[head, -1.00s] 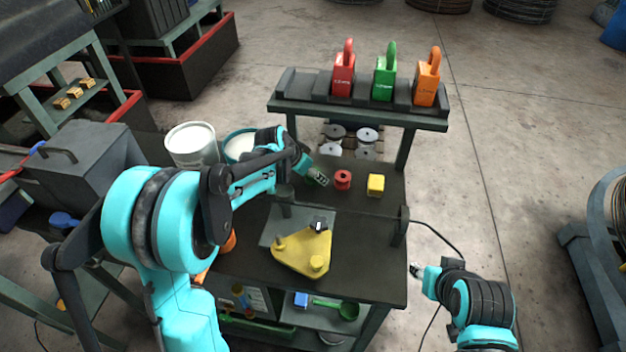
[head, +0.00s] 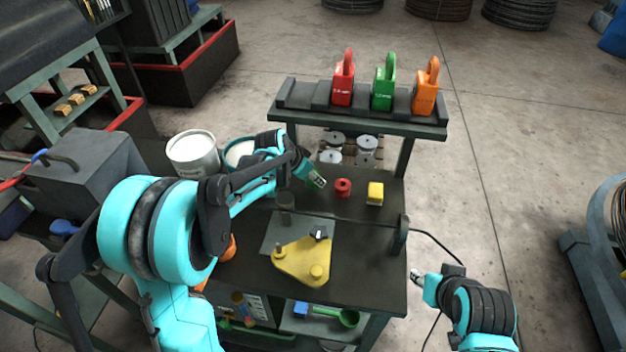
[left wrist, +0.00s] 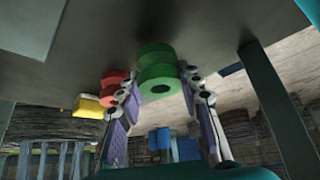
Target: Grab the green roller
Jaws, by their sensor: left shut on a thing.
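The green roller (left wrist: 157,72) sits between the two fingers of my left gripper (left wrist: 160,88) in the left wrist view, against the dark table top. My left gripper is shut on it. In the head view my left gripper (head: 318,181) is low over the back of the table and mostly hides the roller. A red roller (head: 343,187) stands just right of it and also shows in the left wrist view (left wrist: 113,86). My right gripper (head: 416,276) is off the table's right edge, too small to tell open or shut.
A yellow block (head: 375,193) stands right of the red roller. A yellow plate with posts (head: 303,262) lies at the table's front. A raised shelf (head: 360,118) with red, green and orange weights stands behind. White buckets (head: 193,152) are at back left.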

